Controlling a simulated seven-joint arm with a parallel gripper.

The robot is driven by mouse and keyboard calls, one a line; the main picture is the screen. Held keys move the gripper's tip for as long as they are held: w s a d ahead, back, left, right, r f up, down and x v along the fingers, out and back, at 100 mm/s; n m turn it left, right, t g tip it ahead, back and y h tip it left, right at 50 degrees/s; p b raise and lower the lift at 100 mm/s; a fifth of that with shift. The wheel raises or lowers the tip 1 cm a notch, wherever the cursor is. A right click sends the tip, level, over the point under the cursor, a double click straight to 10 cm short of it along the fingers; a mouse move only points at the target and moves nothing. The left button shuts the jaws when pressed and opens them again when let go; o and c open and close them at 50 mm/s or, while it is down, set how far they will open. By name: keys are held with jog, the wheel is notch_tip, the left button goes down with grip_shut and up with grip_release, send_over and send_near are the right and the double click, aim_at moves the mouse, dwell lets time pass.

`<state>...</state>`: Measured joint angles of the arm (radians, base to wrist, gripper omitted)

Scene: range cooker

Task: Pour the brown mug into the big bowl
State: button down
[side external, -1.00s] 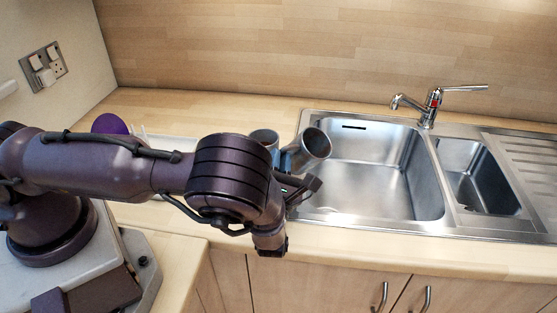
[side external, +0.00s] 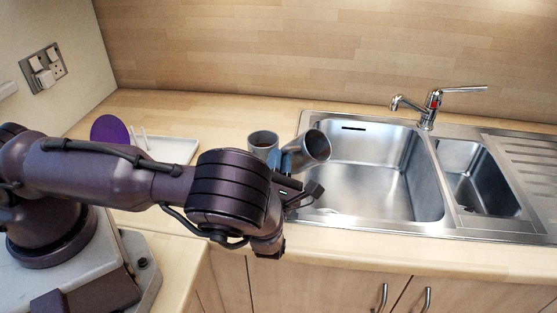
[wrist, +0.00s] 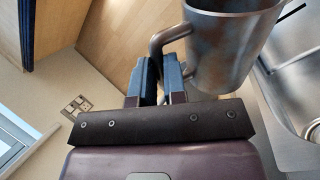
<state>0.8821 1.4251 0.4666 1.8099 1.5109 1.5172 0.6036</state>
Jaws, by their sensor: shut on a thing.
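A grey metallic mug (side external: 315,148) is held tilted, its open mouth facing right and up, near the left edge of the sink. In the wrist view the same mug (wrist: 228,50) fills the top right. My gripper (wrist: 158,78) is shut on its handle (wrist: 168,40), with the mug body to the right of the fingers. A second grey cup (side external: 263,138) stands upright just behind and left of it, with something brownish inside. I see no mug that is clearly brown and no big bowl. My arm hides part of the counter.
A steel sink (side external: 370,215) with a tap (side external: 430,108) lies to the right. A white rack (side external: 178,148) with a purple disc (side external: 110,130) stands at the back left. The counter behind the cups is clear. Wall sockets (side external: 43,66) are at far left.

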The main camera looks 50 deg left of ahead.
dwell(0.3)
jog(key=shift+d+r+m+t, duration=0.1)
jog(key=shift+r+m+t, duration=0.05)
jog(key=shift+m+t, duration=0.65)
jog(key=shift+m, duration=0.5)
jog(key=shift+w+d+m+t+h, duration=0.15)
jog(key=shift+m+t+h, duration=0.25)
jog(key=shift+m+t, duration=0.2)
jog(key=shift+m, duration=0.3)
jog(key=shift+d+m+t+h, duration=0.2)
jog(key=shift+m+t+h, duration=0.3)
jog(key=shift+m+t, duration=0.3)
jog(key=shift+m, duration=0.5)
jog(key=shift+w+d+m+t+h, duration=0.2)
jog(key=shift+m+t+h, duration=0.3)
jog(key=shift+m+t, duration=0.25)
